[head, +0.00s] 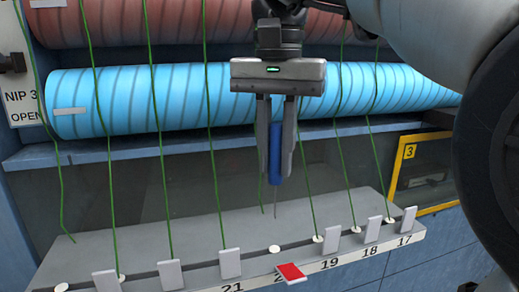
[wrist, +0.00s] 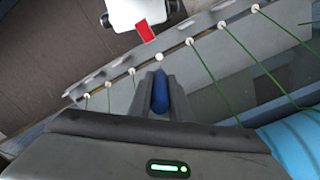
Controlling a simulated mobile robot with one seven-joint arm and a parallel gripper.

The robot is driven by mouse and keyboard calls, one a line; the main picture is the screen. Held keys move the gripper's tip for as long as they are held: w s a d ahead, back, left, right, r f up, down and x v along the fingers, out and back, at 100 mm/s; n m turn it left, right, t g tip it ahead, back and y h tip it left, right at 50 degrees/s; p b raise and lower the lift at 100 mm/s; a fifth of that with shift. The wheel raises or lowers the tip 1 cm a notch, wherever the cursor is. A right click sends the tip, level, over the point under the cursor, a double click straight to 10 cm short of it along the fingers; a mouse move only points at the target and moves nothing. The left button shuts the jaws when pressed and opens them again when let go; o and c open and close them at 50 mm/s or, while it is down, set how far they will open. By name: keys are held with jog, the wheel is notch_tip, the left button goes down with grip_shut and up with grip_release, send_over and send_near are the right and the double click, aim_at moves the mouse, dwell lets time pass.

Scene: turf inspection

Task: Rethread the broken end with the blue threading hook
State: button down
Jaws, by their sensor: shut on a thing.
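My gripper (head: 276,168) is shut on the blue handle of the threading hook (head: 275,150), which points down with its thin metal shaft above the grey ledge (head: 150,228). The hook also shows between the fingers in the wrist view (wrist: 160,96). A broken green thread end (head: 262,204) hangs just left of the shaft, above the ledge; its upper part is hidden behind my gripper. The white eyelet (head: 274,249) near the red tab (head: 290,272) has no thread in it. The hook tip is above and apart from this eyelet.
Other green threads (head: 160,150) run down to eyelets on both sides, close to my gripper. A blue roller (head: 170,98) lies behind. Grey tabs (head: 230,264) stand along the ledge's front. The leftmost thread (head: 62,210) stops short of the front edge.

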aim_at(275, 204)
jog(key=shift+s+d, duration=0.15)
jog(key=shift+f, duration=0.3)
jog(key=shift+f+b, duration=2.05)
jog(key=shift+f, duration=0.5)
jog(key=shift+f+p, duration=0.1)
jog(key=shift+p, duration=0.3)
jog(key=shift+f+b, duration=1)
jog(key=shift+f, duration=0.65)
jog(key=shift+r, duration=0.15)
